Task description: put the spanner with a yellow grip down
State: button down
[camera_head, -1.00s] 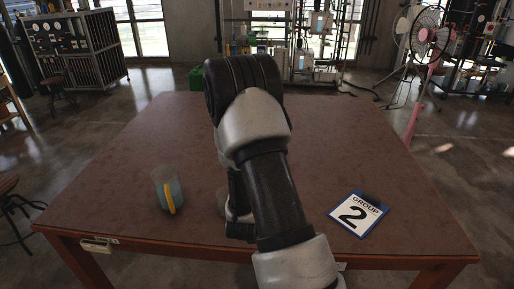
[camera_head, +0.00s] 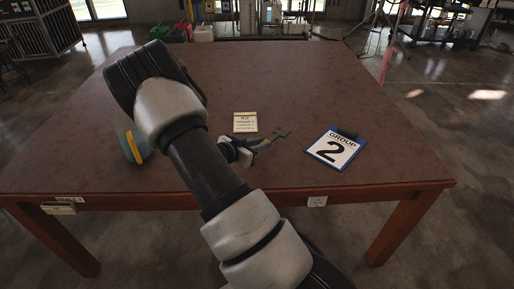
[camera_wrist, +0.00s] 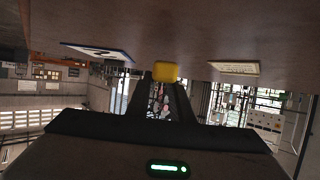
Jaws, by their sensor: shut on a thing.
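The spanner (camera_head: 279,133) shows its dark metal end to the right of my gripper (camera_head: 246,149) in the head view. Its yellow grip (camera_wrist: 165,71) sits between the two dark fingers in the wrist view. My gripper is shut on it, low over the front middle of the brown table (camera_head: 310,85). I cannot tell whether the spanner touches the tabletop. The rest of the spanner is hidden by the fingers.
A cream card (camera_head: 245,122) lies just behind my gripper. A "GROUP 2" clipboard (camera_head: 333,150) lies to the right. A bluish cup with a yellow strip (camera_head: 131,143) stands at left, partly behind my arm. The table's back and right are clear.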

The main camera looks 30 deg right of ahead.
aim_at(260, 159)
jog(key=shift+f+b, duration=0.4)
jog(key=shift+f, duration=1.45)
jog(key=shift+f, duration=0.2)
jog(key=c, duration=1.6)
grip_release()
jog(key=shift+o, duration=0.2)
jog(key=shift+r, duration=0.1)
